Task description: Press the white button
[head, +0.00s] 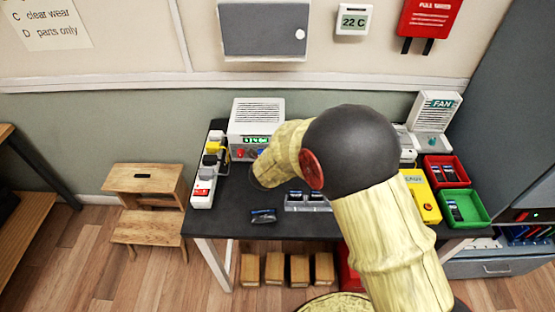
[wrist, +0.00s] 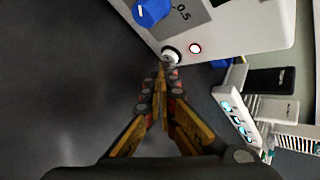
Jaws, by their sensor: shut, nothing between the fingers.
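A white box-shaped device (head: 257,118) with a green display stands at the back of the dark table. In the wrist view its front panel (wrist: 232,30) fills the top right. A pale round button (wrist: 169,53) sits low on that panel, just beyond my fingertips. Beside it is a small white disc with a red ring (wrist: 195,48), and a blue knob (wrist: 151,11) is to the upper left. My gripper (wrist: 161,68) is shut and empty, its tips very close to the pale button; I cannot tell whether they touch. In the head view my arm hides the gripper.
On the dark table (head: 232,220), a white power strip (head: 203,188) stands at the left and a dark phone (head: 263,216) lies in front. A yellow box (head: 421,197), red tray (head: 440,168) and green tray (head: 475,207) are at the right. In the wrist view, a phone rack (wrist: 240,110) is close on the right.

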